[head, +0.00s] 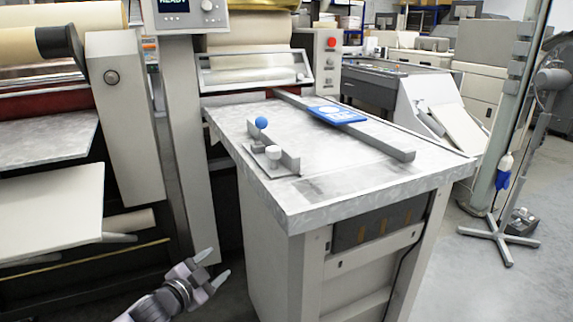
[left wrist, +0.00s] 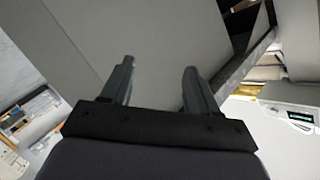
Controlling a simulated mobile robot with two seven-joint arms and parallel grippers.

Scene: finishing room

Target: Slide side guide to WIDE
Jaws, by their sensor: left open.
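The side guide (head: 289,160) looks to be the small grey block on a plate at the left side of the metal feed table (head: 330,185). A blue ball knob (head: 261,123) and a whitish knob (head: 273,153) stand on or by it. I cannot read a WIDE mark from here. A long grey bar (head: 380,142) lies across the table, with a blue plate (head: 336,114) on it. My left gripper (head: 216,267) is open and empty, low in front of the table's left side and apart from the guide. Its open fingers also show in the left wrist view (left wrist: 160,80). My right gripper is out of view.
A machine with a display reading READY (head: 174,5) and a red button (head: 332,41) stands behind the table. A large roller machine (head: 125,120) is at left. A wheeled stand (head: 499,232) is at right.

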